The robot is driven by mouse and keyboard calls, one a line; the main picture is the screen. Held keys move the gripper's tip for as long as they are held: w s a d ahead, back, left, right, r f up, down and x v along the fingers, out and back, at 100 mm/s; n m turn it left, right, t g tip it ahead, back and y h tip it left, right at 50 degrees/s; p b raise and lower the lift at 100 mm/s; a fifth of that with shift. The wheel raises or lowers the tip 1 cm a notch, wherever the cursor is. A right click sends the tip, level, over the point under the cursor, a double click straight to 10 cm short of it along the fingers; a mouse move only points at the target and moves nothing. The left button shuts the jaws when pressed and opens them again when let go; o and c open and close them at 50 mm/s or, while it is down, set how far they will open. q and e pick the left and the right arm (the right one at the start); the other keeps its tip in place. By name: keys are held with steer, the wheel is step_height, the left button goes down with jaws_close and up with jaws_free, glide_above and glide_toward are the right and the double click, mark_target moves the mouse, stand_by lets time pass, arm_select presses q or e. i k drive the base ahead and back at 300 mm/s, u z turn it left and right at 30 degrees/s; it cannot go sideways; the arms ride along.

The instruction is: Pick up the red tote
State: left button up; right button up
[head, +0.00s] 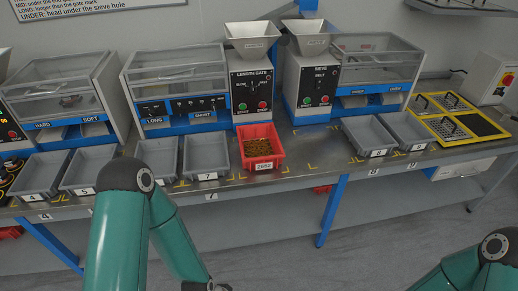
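The red tote (264,164) stands upright on the bench in front of the length gate machine (252,90). It holds a heap of small brownish-gold pieces and has a white label on its front. My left arm reaches in at the lower left and bends down to the bottom edge, left of and nearer than the tote. Only a dark part at its end shows there, and no fingertips are visible. My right arm shows only at the lower right corner, and its gripper is out of the picture. Nothing of mine touches the tote.
Grey trays stand on both sides, the nearest being a grey tray (206,154) just left of the tote. The sieve machine (316,82) stands behind to the right. Bare bench with yellow corner marks lies right of the tote. A yellow-framed panel (444,106) sits at far right.

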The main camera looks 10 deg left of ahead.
mark_target(261, 147)
steer(key=u, duration=0.05)
steer(key=i, duration=0.9)
steer(key=z, duration=0.1)
